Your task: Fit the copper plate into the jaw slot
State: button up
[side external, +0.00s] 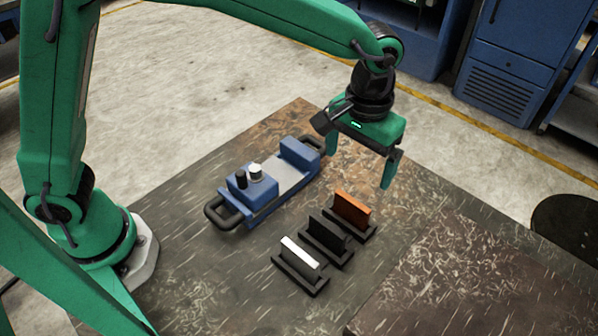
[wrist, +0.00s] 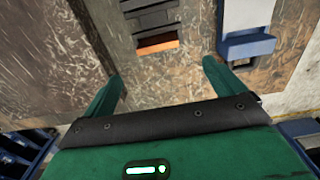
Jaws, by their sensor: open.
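The copper plate (side external: 352,207) stands upright in a black holder, the farthest of three holders in a row. In the wrist view the copper plate (wrist: 158,47) shows as an orange strip ahead of the fingers. The blue vise-like fixture (side external: 262,186) lies left of the holders, with a gap between its two blue blocks. Part of the fixture (wrist: 247,48) also shows at the upper right of the wrist view. My gripper (side external: 362,165) is open and empty, above the table beyond the copper plate. Its two fingers (wrist: 160,88) are spread apart in the wrist view.
A black plate (side external: 328,230) and a white-topped plate (side external: 301,252) stand in the two nearer holders. The fixture has a dark knob (side external: 241,179), a light knob (side external: 255,169) and loop handles at its ends. The table (side external: 420,200) is bare right of the holders.

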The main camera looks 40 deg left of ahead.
jog(key=s+a+r+t, duration=0.1)
jog(key=s+a+r, duration=0.2)
jog(key=a+r, duration=0.35)
jog(key=s+a+r+t, duration=0.2)
jog(key=a+r, duration=0.1)
jog(key=a, duration=0.7)
jog(key=s+a+t, duration=0.2)
jog(key=s+a, duration=0.8)
jog(key=s, duration=0.1)
jog(key=shift+s+a+f+t, duration=0.25)
jog(key=shift+a+f+t, duration=0.05)
jog(key=shift+a+f, duration=0.05)
jog(key=shift+o, duration=0.5)
